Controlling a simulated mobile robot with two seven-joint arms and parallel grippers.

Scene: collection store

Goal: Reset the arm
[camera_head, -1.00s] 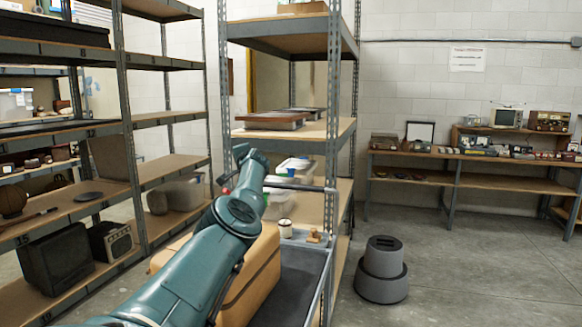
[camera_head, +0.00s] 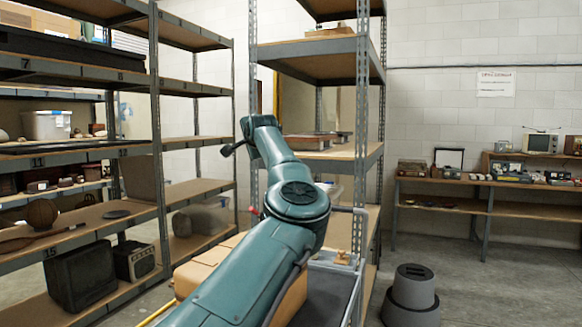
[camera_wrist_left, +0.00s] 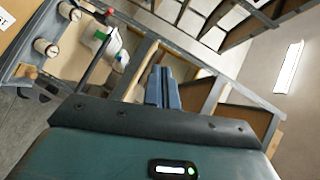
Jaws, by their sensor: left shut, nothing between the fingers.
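My left arm (camera_head: 262,220) rises from the bottom of the head view and is bent at the elbow. Its far end stands in front of the middle metal rack. In the left wrist view, the fingers of my left gripper (camera_wrist_left: 163,88) are together with nothing between them. They point toward the shelving, with no object seen touching them. In the head view the fingers cannot be made out clearly. My right gripper is in neither view.
A grey cart (camera_head: 331,292) with a tan box (camera_head: 205,262) stands below my arm, partly hidden by it. The middle rack (camera_head: 315,57) is close behind. A loaded rack (camera_head: 157,150) stands left. A grey stepped stool (camera_head: 411,297) is on the floor at right, with open floor beyond.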

